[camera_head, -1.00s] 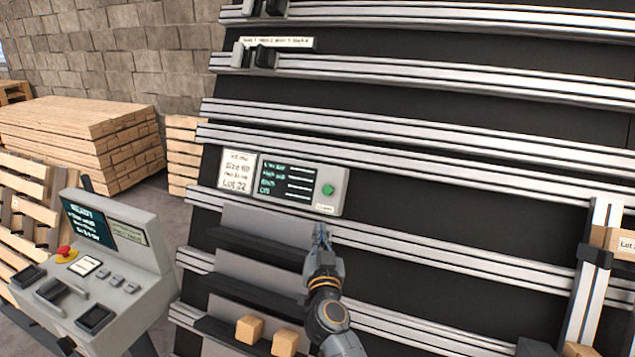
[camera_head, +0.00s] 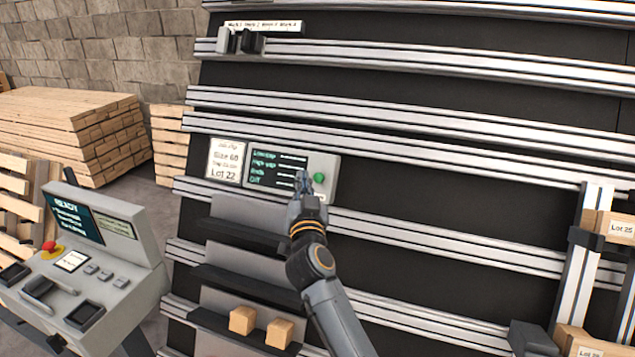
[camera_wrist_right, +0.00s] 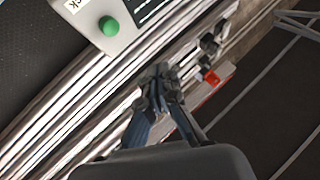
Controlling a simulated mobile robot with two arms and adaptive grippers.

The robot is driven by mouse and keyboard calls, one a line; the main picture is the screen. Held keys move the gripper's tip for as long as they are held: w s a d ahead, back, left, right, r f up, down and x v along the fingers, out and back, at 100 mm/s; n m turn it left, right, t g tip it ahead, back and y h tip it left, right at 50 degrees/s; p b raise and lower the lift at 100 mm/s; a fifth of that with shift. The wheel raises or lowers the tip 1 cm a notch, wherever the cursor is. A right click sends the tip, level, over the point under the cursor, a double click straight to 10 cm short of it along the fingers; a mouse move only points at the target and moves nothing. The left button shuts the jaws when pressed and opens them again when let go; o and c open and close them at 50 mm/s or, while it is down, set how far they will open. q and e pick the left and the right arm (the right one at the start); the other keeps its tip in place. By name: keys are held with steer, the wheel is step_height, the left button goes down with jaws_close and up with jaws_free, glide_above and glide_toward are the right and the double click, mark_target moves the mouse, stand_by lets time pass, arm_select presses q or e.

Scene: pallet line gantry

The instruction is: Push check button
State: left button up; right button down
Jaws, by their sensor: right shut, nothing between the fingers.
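The green check button (camera_head: 319,178) sits on the right part of a grey panel box (camera_head: 329,168) that carries a dark screen with text. The button also shows in the right wrist view (camera_wrist_right: 109,26), near the top left, with part of a label beside it. My right gripper (camera_head: 304,180) is shut and empty. In the head view its tip overlaps the panel just left of the button. In the right wrist view the fingertips (camera_wrist_right: 158,72) are below and right of the button, apart from it in the picture. My left gripper is not in view.
Metal rails (camera_head: 420,145) cross the dark rack above and below the panel. Dark shelves with two wooden blocks (camera_head: 243,320) are below it. A grey control console (camera_head: 90,255) with a red knob stands at left. Labelled boxes (camera_head: 613,226) are at right.

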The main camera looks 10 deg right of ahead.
mark_target(315, 181)
steer(key=shift+w+d+f+b, duration=0.6)
steer(key=shift+w+d+b, duration=0.1)
steer(key=shift+w, duration=0.2)
steer(key=shift+w+d+f+b, duration=0.6)
steer(key=shift+w+b, duration=0.1)
steer(key=shift+w, duration=0.25)
steer(key=shift+w+d+f+b, duration=0.55)
steer(key=shift+w+d+b, duration=0.15)
steer(key=shift+w, duration=0.2)
steer(key=shift+w, duration=0.1)
steer(key=shift+w+f+p, duration=0.1)
steer(key=shift+w+p, duration=0.1)
steer(key=shift+p, duration=0.15)
steer(key=shift+d+f, duration=0.1)
